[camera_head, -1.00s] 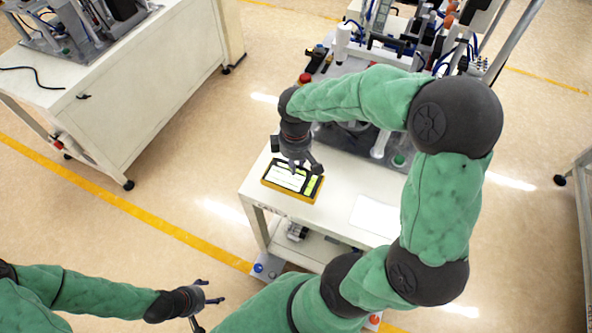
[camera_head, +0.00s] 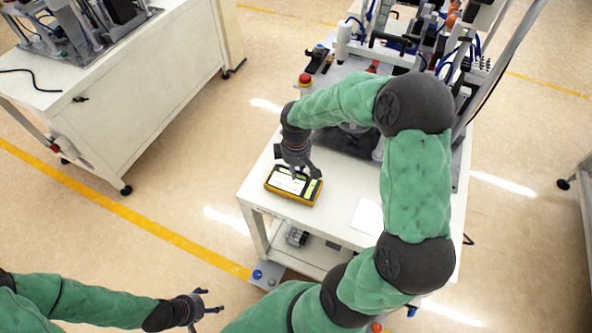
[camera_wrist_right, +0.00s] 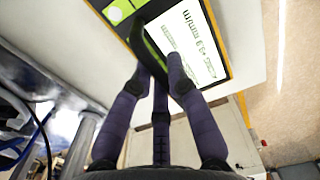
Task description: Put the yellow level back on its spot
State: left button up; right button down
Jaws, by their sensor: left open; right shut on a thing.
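The yellow level (camera_head: 287,184) is a flat yellow-edged block with a black face, a white panel and bright green parts. In the head view it is at the near left end of the white table. My right gripper (camera_head: 300,171) is over it with its fingers shut on it. In the right wrist view the dark fingers (camera_wrist_right: 160,75) close at the middle of the level, beside its white panel (camera_wrist_right: 195,45). The fingers hide part of its face, and I cannot tell whether it touches the table. My left gripper (camera_head: 207,303) is open and empty, low at the left, away from the table.
The white table (camera_head: 335,185) also carries a white sheet (camera_head: 367,216) at right, and bowl feeder machinery behind with a red button (camera_head: 305,79). Another white bench (camera_head: 150,100) stands at the left. The floor between is clear.

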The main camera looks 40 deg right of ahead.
jog(key=c, duration=1.2)
grip_release()
notch_tip(320, 180, up, 12)
jog(key=p, duration=0.3)
jog(key=shift+p, duration=0.3)
